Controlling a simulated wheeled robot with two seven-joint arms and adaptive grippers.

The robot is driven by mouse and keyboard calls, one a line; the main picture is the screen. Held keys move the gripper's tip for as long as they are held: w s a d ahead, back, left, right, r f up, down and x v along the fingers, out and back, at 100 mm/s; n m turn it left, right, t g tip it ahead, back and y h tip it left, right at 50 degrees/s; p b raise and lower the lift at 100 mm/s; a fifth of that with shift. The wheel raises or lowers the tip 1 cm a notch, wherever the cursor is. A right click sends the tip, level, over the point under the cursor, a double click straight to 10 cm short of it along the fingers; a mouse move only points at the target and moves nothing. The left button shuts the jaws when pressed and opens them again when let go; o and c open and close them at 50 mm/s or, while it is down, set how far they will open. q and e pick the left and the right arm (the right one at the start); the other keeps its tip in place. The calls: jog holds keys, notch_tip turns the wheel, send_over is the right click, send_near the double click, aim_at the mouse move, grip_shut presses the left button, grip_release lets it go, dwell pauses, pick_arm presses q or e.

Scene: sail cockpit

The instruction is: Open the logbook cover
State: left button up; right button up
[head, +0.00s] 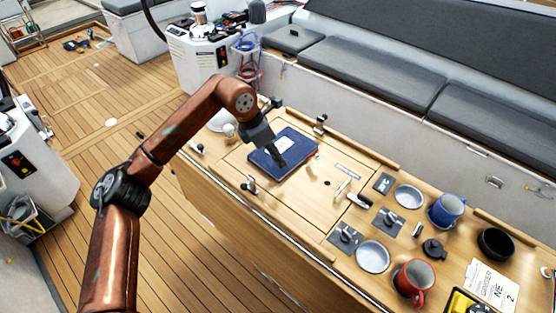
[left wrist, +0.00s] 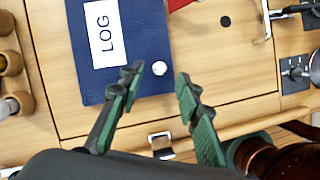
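The logbook (head: 290,147) is dark blue and lies on the wooden cockpit table (head: 315,197). Its cover looks shut. In the left wrist view the logbook (left wrist: 130,58) shows a white label reading LOG and a small round white knob (left wrist: 159,68) by its edge. My left gripper (head: 281,162) is over the logbook in the head view. In the left wrist view its fingers (left wrist: 157,86) are apart, with the knob between and just beyond the tips. The gripper looks empty; I cannot tell whether it touches the cover. My right gripper is not in view.
A blue mug (head: 447,209), a red mug (head: 414,280), a black bowl (head: 495,244) and metal dishes stand on the table's right part. Metal latches sit around the table panel. A grey bench (head: 385,72) runs behind. The wooden floor (head: 95,110) on the left is mostly clear.

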pick_arm(q)
jog(key=x, duration=0.3)
jog(key=shift+f, duration=0.1)
grip_shut()
dwell(0.6)
